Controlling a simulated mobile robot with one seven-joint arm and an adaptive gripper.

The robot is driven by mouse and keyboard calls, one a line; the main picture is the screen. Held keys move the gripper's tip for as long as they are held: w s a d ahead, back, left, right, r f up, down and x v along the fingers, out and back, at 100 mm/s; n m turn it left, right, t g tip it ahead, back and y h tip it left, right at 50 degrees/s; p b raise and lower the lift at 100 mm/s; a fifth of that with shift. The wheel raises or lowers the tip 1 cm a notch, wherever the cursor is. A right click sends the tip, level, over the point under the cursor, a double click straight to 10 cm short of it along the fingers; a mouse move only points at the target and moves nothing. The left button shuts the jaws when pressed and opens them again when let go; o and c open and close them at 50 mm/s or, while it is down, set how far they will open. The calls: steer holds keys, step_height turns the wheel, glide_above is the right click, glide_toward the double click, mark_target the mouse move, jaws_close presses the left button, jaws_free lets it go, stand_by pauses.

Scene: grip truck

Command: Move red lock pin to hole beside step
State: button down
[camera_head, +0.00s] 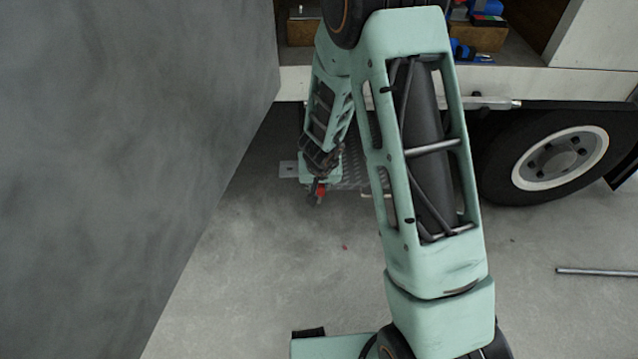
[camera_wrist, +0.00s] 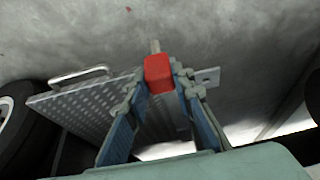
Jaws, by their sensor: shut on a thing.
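The red lock pin (camera_wrist: 158,76) is held between the two fingertips of my gripper (camera_wrist: 160,84). Its grey shaft points away from the fingers. In the head view my gripper (camera_head: 316,183) is low beside the truck, with the red of the pin (camera_head: 320,191) just showing. The perforated metal step (camera_wrist: 80,104) lies behind and left of the fingers in the wrist view; it also shows in the head view (camera_head: 352,176). A flat plate with a small hole (camera_wrist: 208,76) sticks out beside the step, right of the pin. The plate also shows in the head view (camera_head: 288,169). The pin appears apart from the plate.
A truck wheel (camera_head: 560,157) stands at the right. A large grey surface (camera_head: 120,130) fills the left. A metal bar (camera_head: 597,271) lies on the concrete floor (camera_head: 270,270). Cargo boxes (camera_head: 477,38) sit on the truck bed above. The floor before the step is mostly clear.

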steer(key=shift+r+p, duration=1.45)
steer(key=shift+r, duration=0.15)
